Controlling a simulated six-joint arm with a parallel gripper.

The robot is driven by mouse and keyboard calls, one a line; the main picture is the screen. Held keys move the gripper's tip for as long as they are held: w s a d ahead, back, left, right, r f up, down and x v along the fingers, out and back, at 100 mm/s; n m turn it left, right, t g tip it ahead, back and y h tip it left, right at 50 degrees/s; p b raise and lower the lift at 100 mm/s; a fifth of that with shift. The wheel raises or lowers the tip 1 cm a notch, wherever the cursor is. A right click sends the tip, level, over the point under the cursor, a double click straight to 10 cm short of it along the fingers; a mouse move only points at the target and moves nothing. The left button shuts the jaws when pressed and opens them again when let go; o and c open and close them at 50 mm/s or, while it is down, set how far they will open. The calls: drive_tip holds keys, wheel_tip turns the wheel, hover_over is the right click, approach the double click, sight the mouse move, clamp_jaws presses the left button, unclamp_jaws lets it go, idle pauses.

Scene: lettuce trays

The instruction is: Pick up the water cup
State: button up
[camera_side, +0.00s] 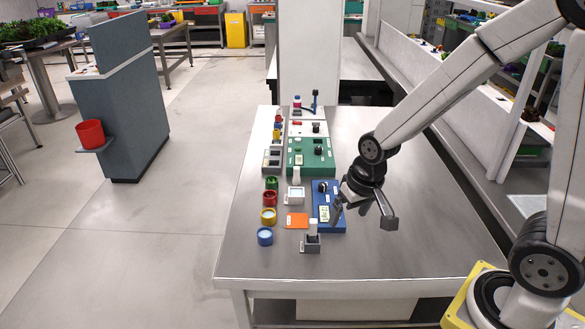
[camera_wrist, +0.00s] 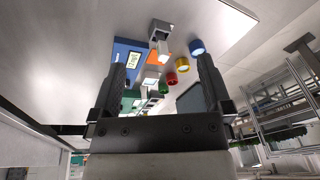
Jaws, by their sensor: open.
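Several small coloured cups stand in a row along the left part of the metal table: a blue cup (camera_side: 265,236) nearest the front, then a yellow cup (camera_side: 268,216), a red cup (camera_side: 270,197) and a green cup (camera_side: 271,182). The blue cup has a pale blue inside, but I cannot tell for sure which cup holds water. In the wrist view the blue cup (camera_wrist: 197,47) and yellow cup (camera_wrist: 183,65) show beyond the fingers. My gripper (camera_side: 363,214) is open and empty above the table, right of the cups and beside the blue board.
Between the cups and my gripper lie an orange card (camera_side: 297,220), a small grey holder (camera_side: 311,244), a white scale-like box (camera_side: 295,195) and a blue board (camera_side: 328,207). A green board (camera_side: 311,158) lies farther back. The table's right side is clear.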

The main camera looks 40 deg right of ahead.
drive_tip(key=w+f+m+y, duration=0.2)
drive_tip(key=w+f+m, duration=0.2)
drive_tip(key=w+m, duration=0.65)
drive_tip(key=m+y, duration=0.2)
drive_tip(key=m, duration=0.7)
approach(265, 233)
drive_tip(key=a, duration=0.2)
drive_tip(key=shift+a+f+g, duration=0.2)
drive_tip(key=shift+a+f, duration=0.05)
drive_tip(key=shift+f, duration=0.3)
drive_tip(key=shift+a+f+g, duration=0.2)
drive_tip(key=shift+a+f, duration=0.05)
drive_tip(key=shift+f, duration=0.35)
drive_tip(key=shift+f, duration=0.1)
drive_tip(key=shift+x, duration=2.5)
drive_tip(key=shift+s, duration=0.1)
drive_tip(key=c, duration=1.3)
